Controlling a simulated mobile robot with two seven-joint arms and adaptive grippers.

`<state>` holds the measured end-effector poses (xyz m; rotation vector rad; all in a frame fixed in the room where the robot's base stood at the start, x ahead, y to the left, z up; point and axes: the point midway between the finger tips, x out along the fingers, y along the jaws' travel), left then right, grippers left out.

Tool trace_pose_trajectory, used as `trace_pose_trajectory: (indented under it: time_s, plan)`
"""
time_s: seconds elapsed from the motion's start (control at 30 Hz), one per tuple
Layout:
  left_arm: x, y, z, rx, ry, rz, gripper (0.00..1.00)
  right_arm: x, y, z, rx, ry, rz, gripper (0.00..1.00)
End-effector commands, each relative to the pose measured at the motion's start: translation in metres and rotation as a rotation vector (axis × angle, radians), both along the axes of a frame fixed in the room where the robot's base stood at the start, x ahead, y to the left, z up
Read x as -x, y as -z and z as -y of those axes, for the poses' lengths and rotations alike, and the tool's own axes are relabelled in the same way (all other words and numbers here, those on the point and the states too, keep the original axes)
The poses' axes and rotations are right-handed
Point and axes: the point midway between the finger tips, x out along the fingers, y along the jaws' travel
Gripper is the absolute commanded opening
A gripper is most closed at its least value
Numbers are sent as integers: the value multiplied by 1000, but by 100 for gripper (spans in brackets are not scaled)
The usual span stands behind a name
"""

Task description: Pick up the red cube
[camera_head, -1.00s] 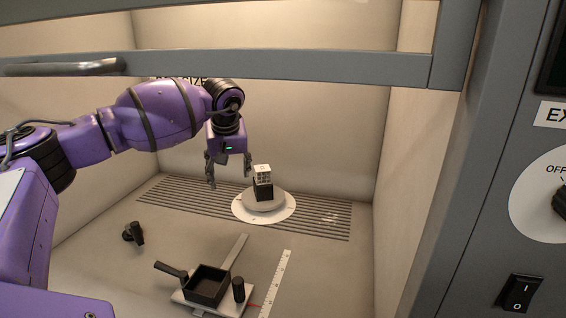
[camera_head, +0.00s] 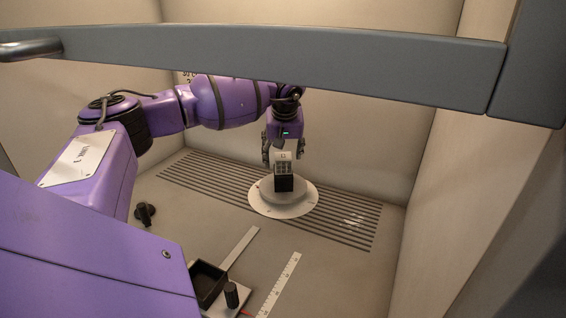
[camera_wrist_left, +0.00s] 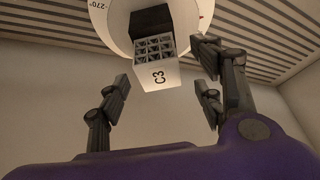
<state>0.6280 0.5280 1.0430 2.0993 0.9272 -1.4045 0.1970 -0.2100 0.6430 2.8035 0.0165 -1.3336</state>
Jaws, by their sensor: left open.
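No red cube shows in either view. A small pale lattice cube (camera_head: 284,162) stands on a black block (camera_head: 284,184) on a round turntable (camera_head: 262,196). In the left wrist view the lattice (camera_wrist_left: 154,48) has a pale face marked "C3", with the black block (camera_wrist_left: 150,18) beyond it. My left gripper (camera_head: 283,152) is open at the cube, behind or above it in the head view. My right gripper is not in view.
A slotted floor panel (camera_head: 350,222) surrounds the turntable inside a walled enclosure. A grey bar (camera_head: 330,62) crosses the upper front. A black open box (camera_head: 207,284), a ruler (camera_head: 281,284) and a black knob (camera_head: 145,214) lie nearer. Floor right of the ruler is clear.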

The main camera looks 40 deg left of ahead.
Motion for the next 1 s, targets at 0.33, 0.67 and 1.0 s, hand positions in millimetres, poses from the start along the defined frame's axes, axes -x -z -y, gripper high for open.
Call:
trace_pose_trajectory:
  time_s: [0.33, 0.67, 1.0]
  plan:
    - [-7, 25, -7, 0, -1, 2, 61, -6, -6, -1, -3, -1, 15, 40]
    - [-7, 25, -7, 1, 0, 2, 26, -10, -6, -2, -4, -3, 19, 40]
    - [-7, 23, -7, 0, 0, 3, 13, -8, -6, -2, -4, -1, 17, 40]
